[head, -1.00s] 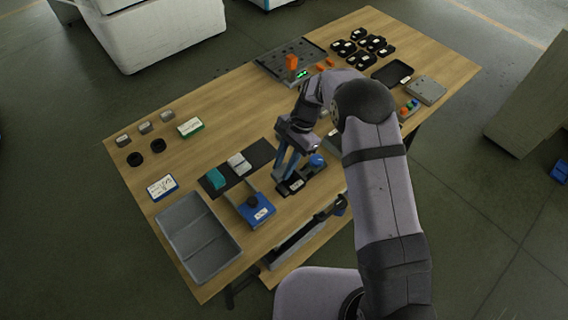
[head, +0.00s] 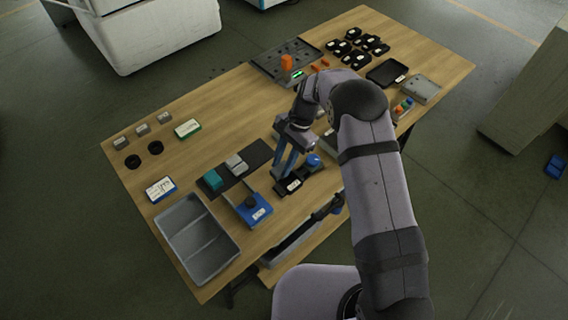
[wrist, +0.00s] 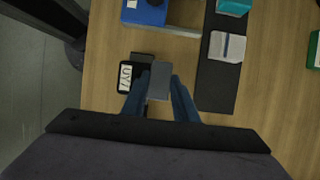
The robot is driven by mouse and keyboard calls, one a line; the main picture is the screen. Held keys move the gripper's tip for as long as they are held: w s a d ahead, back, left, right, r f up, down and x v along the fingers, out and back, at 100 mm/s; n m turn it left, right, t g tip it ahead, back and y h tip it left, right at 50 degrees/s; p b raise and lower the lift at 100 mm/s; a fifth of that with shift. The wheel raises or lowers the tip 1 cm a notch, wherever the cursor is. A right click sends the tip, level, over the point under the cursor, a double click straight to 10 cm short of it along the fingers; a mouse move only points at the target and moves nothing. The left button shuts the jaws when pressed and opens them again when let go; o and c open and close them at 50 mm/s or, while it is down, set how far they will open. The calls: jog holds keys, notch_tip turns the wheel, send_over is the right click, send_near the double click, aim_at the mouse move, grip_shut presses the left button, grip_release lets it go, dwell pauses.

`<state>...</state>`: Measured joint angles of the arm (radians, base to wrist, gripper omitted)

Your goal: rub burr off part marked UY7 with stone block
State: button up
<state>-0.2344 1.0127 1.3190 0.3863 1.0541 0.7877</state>
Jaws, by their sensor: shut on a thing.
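The part marked UY7 (wrist: 125,78) is a black piece with a white label, lying on the wooden table in the wrist view. It also shows in the head view (head: 291,185), just below my fingers. My gripper (wrist: 160,88) has blue fingers shut on a grey block (wrist: 160,76), which looks like the stone block. The block is right beside the label, over or against the part's dark body; I cannot tell whether they touch. In the head view my gripper (head: 284,168) points down at the part, and the block is not clearly visible there.
A dark mat (wrist: 214,85) beside my gripper bears a pale grey block (wrist: 227,46) and a teal block (wrist: 233,7).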

jog(key=shift+s+d+p, duration=0.6)
jog(key=shift+s+d, duration=0.6)
jog(key=shift+s, duration=0.05)
notch_tip(320, 180, up, 8)
jog(key=p, duration=0.5)
jog(key=shift+p, duration=0.35)
jog(key=shift+w, duration=0.1)
